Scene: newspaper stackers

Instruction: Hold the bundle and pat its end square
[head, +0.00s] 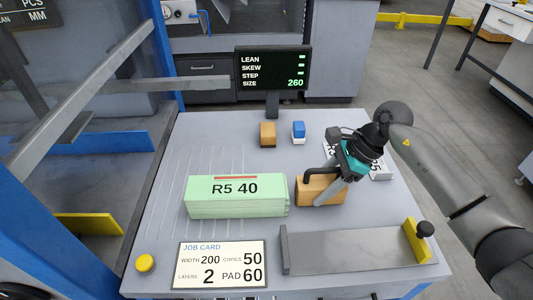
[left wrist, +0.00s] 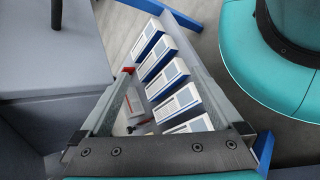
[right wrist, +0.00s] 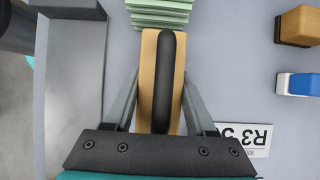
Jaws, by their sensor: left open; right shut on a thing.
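The pale green bundle (head: 236,208), topped by a sheet marked R5 40, lies on the grey table (head: 215,150). In the right wrist view its near end (right wrist: 160,14) shows several layers with slightly uneven edges. My left gripper (left wrist: 165,75) is open and empty, away from the bundle. It does not show in the head view.
A screen (head: 272,68) lists lean, skew and step with green marks, and size 260. A brown block (head: 268,134) and a blue-white block (head: 298,132) stand behind. A job card (head: 222,265) and a grey tray (head: 345,250) lie in front. White-blue boxes (left wrist: 165,80) lie below my left gripper.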

